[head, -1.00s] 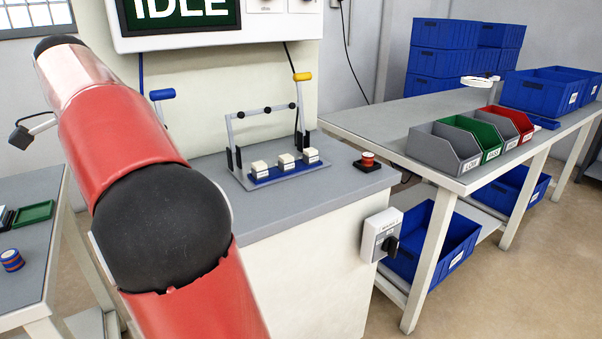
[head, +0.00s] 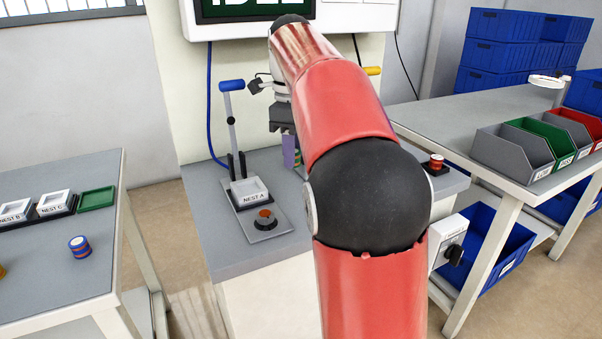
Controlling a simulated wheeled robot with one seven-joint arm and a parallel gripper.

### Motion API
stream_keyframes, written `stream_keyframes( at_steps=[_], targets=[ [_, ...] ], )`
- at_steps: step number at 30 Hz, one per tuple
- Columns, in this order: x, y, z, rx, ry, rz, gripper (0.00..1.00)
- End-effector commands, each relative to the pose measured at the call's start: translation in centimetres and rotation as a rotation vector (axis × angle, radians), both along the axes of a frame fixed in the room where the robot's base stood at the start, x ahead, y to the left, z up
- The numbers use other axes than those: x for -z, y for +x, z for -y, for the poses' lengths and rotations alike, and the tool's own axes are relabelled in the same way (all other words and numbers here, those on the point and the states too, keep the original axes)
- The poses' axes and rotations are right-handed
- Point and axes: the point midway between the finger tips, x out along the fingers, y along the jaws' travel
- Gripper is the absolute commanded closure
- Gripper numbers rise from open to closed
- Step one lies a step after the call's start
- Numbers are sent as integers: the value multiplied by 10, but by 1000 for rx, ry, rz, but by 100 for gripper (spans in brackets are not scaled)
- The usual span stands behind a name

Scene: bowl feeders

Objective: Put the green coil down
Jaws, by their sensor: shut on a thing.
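My gripper (head: 287,136) hangs over the bench top, behind and left of my arm, and is mostly hidden by it. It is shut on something. A small purple and green patch shows at its lower end; the green part (head: 297,156) looks like the green coil, but its outline is hidden. Whether it touches the bench, I cannot tell. The white NEST A block (head: 249,191) sits on a grey plate to the left of and nearer than my gripper, its top recess looking empty.
A blue-handled lever (head: 231,86) stands behind NEST A, and an orange-topped button (head: 265,216) is in front. The left table (head: 50,290) holds a blue-and-red coil (head: 79,246), white nests and a green tray (head: 98,200). Sorting bins (head: 513,152) stand on the right bench.

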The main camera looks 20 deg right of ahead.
Motion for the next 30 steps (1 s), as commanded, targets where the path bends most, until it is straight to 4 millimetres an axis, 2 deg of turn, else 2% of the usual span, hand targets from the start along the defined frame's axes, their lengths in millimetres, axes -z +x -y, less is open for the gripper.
stream_keyframes(
  at_steps=[12, 25, 26, 30],
  targets=[
    [53, -1, 0, -1, -1, -1, 95],
    [60, 0, 0, -2, -1, 1, 95],
    [59, 0, 0, -2, -1, 1, 70],
    [59, 0, 0, -2, -1, 1, 52]
  ],
)
